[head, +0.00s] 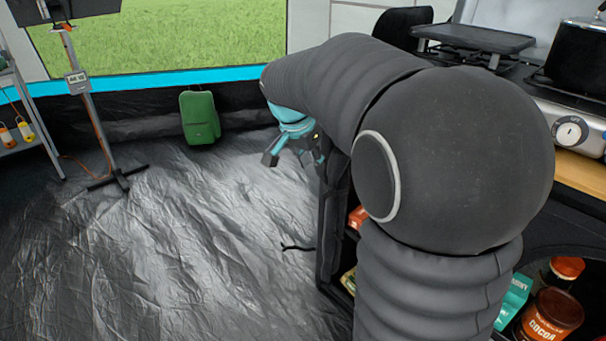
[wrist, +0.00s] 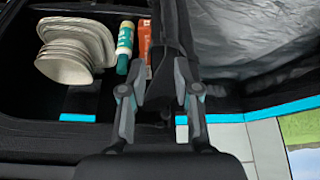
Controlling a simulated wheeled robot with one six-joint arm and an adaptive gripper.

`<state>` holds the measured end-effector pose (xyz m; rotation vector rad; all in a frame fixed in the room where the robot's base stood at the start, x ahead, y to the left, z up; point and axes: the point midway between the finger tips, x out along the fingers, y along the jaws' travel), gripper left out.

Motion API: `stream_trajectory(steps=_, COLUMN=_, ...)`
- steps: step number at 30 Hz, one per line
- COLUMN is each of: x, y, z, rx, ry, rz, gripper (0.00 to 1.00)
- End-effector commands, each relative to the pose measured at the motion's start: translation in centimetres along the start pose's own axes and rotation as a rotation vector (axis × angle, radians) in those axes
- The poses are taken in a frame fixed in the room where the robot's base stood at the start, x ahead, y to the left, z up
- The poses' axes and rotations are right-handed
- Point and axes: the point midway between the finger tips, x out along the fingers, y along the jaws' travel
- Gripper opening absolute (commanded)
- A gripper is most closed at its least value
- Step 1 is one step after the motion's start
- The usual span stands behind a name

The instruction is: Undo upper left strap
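My gripper (head: 294,160) is at the end of my outstretched arm, beside the upper part of a black fabric cabinet (head: 335,215). In the wrist view, my gripper (wrist: 160,75) has its fingers apart, with the cabinet's dark edge (wrist: 172,30) lying between or behind them. I cannot tell if they touch it. A thin black strap end (head: 297,248) sticks out to the left from the cabinet's edge, lower down. The upper left strap cannot be made out against the dark fabric. My arm hides much of the cabinet.
The wrist view shows stacked pale dishes (wrist: 75,52), a green and white bottle (wrist: 124,45) and an orange box (wrist: 144,40) in the cabinet. A cocoa jar (head: 550,315) stands at lower right. A stove (head: 565,115) is above. Left floor is clear up to a lamp stand (head: 95,125) and green bag (head: 200,117).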

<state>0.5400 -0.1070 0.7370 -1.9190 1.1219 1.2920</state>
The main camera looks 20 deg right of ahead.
Motion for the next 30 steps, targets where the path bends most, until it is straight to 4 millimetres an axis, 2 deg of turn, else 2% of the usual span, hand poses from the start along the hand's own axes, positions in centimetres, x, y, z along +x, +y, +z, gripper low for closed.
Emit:
stream_trajectory(steps=3, x=0.4, y=-0.5, z=-0.8, rx=0.032, ry=0.006, rz=0.014, gripper=0.31)
stream_trajectory(steps=8, x=1.8, y=-0.6, z=-0.8, rx=0.04, ry=0.006, rz=0.018, gripper=0.31)
stream_trajectory(steps=24, x=11.3, y=-0.4, z=-0.8, rx=0.038, ry=0.004, rz=0.018, gripper=0.31)
stream_trajectory(steps=30, x=13.5, y=-0.4, z=-0.8, rx=0.037, ry=0.006, rz=0.017, gripper=0.31)
